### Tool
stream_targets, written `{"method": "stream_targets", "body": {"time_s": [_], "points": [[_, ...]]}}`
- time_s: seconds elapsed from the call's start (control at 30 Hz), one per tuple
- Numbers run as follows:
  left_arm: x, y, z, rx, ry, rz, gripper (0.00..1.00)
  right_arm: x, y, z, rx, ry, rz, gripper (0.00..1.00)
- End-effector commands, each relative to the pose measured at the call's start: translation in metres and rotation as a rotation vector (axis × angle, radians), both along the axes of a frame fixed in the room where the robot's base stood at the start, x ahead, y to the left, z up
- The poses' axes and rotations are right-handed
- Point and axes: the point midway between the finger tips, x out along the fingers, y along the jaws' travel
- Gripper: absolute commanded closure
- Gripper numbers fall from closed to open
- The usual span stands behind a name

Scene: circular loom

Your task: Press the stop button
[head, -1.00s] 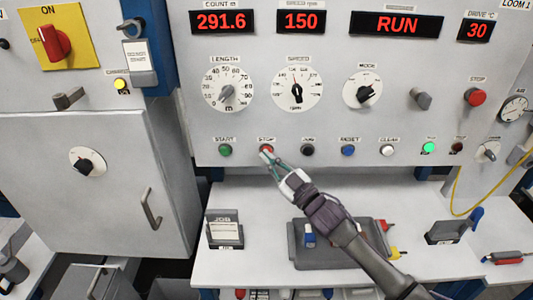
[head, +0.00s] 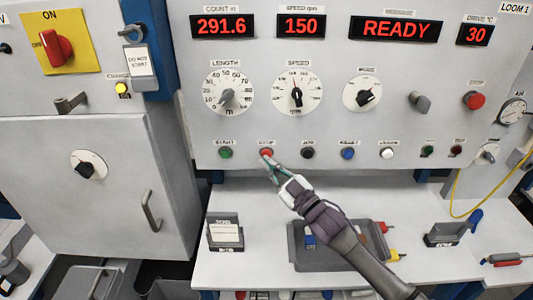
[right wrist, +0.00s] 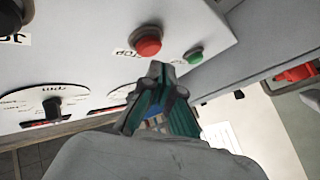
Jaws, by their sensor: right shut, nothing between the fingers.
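The red stop button (head: 266,153) sits in the lower row of the grey control panel, under the STOP label. It also shows in the right wrist view (right wrist: 148,42), just beyond my fingertips. My right gripper (head: 268,161) is shut and empty, its tips just below the button and partly overlapping its lower edge in the head view. In the right wrist view a small gap shows between the fingertips (right wrist: 160,70) and the button. The status display (head: 398,29) reads READY. My left gripper is not in view.
The green start button (head: 225,153) is left of the stop button and a black jog button (head: 307,152) is right of it. A larger red button (head: 474,100) sits at upper right. A grey tray (head: 294,251) lies on the white shelf below.

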Motion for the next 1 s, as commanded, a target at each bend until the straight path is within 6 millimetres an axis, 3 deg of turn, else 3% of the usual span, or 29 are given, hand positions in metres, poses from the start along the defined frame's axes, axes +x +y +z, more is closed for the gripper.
{"method": "stream_targets", "body": {"time_s": [0.37, 0.8, 1.0], "points": [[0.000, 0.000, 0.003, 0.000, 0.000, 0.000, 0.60, -0.004, 0.000, 0.000, 0.000, 0.002, 0.001, 1.00], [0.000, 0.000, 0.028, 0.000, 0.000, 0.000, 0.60, -0.045, 0.000, 0.001, -0.001, 0.002, 0.000, 1.00], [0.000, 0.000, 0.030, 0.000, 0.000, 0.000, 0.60, -0.052, 0.000, 0.000, 0.000, 0.000, 0.000, 1.00]]}}
